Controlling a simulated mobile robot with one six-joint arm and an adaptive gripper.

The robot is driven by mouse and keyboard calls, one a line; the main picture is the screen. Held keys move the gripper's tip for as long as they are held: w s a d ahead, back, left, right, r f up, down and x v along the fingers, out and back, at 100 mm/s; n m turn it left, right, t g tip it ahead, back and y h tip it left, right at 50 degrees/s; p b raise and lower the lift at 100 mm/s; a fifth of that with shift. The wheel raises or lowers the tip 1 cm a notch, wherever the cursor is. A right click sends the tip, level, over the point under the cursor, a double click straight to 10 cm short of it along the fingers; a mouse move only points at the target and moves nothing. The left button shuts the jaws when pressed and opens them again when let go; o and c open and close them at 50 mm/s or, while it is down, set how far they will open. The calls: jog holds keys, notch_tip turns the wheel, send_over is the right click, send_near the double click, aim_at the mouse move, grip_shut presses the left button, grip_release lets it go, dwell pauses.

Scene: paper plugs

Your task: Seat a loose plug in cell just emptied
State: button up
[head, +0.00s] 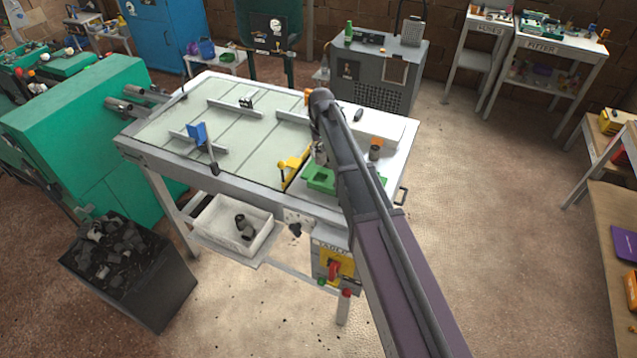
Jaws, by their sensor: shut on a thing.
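My gripper (319,153) hangs over the right part of the table, just above the far left edge of a green holder (320,179). Its fingers are small and partly covered by my arm. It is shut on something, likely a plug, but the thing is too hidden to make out. A dark grey plug-like piece (358,115) lies on the white surface behind the arm.
The table (165,155) has a pale green bed with metal bars, a blue-headed clamp (197,132) and a yellow bracket (293,165) close left of the gripper. A white bin (215,215) with grey pieces sits below. A dark scrap bin (150,290) stands at front left.

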jog(key=s+f+b, duration=0.2)
jog(key=s, duration=0.6)
jog(key=s+f+b, duration=0.2)
jog(key=s, duration=0.5)
jog(key=shift+s+d+f+n+b, duration=0.35)
jog(key=shift+s+d+f+n, duration=0.05)
jog(key=shift+d, duration=0.05)
jog(key=shift+w, duration=0.1)
jog(key=w, duration=0.5)
jog(key=w+f+b, duration=0.1)
jog(key=w, duration=0.8)
jog(key=shift+w+a+f, duration=0.15)
jog(key=shift+w+a, duration=0.15)
jog(key=shift+a, duration=0.1)
